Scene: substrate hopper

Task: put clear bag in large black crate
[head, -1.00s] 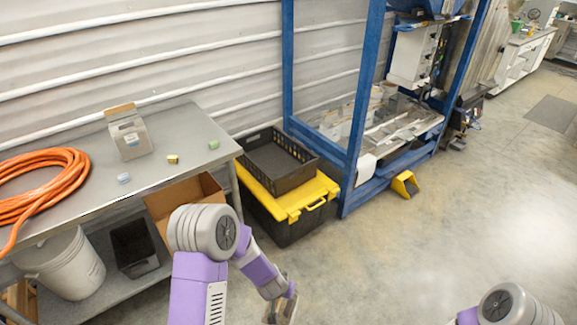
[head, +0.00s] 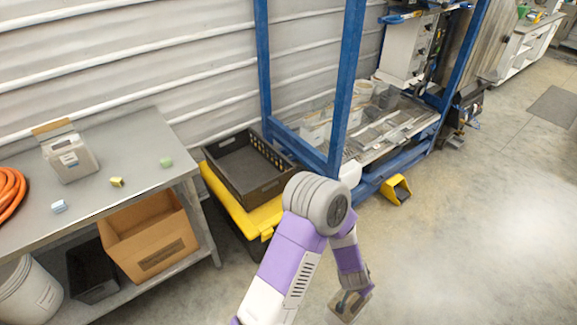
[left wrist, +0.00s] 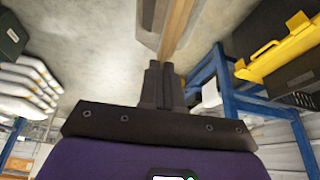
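The large black crate (head: 283,183) is an open, empty-looking crate with slotted sides, resting on a yellow-lidded black tote beside the bench. My left gripper (head: 348,303) is low over the floor, in front and to the right of the crate, apart from it. In the left wrist view its fingers (left wrist: 160,85) are close together on a thin, tan and greyish item, seen edge-on, which looks like the clear bag (left wrist: 176,28). The bag also shows small in the head view (head: 352,308). My right gripper is not in view.
The yellow lid (head: 227,203) sticks out around the crate. A blue frame (head: 345,90) stands close behind and right of it. The metal bench (head: 125,160) at left holds a small carton and small blocks, with a cardboard box (head: 150,240) below. The floor at right is clear.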

